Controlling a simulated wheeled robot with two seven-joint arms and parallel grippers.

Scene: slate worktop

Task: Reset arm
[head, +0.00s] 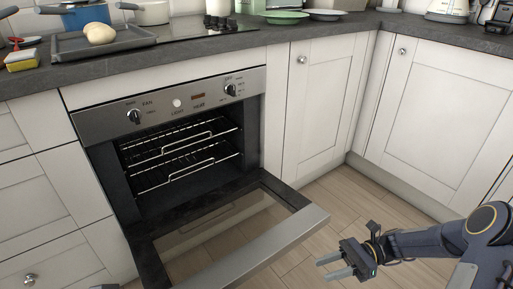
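My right arm comes in from the lower right. Its gripper (324,269) points left, with its two fingers apart and nothing between them. It is beside the right end of the lowered oven door (270,245), over the wooden floor; I cannot tell whether it touches the door. My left gripper does not show clearly; only a small dark piece appears at the bottom edge on the left, and I cannot tell what it is.
The oven (180,150) is open, with empty wire racks inside. On the slate worktop (185,50), a dark tray (75,45) holds pale round items. A yellow sponge (21,62), pots and green dishes (286,18) stand near it. White cabinets (440,110) close off the right; the floor (355,205) is clear.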

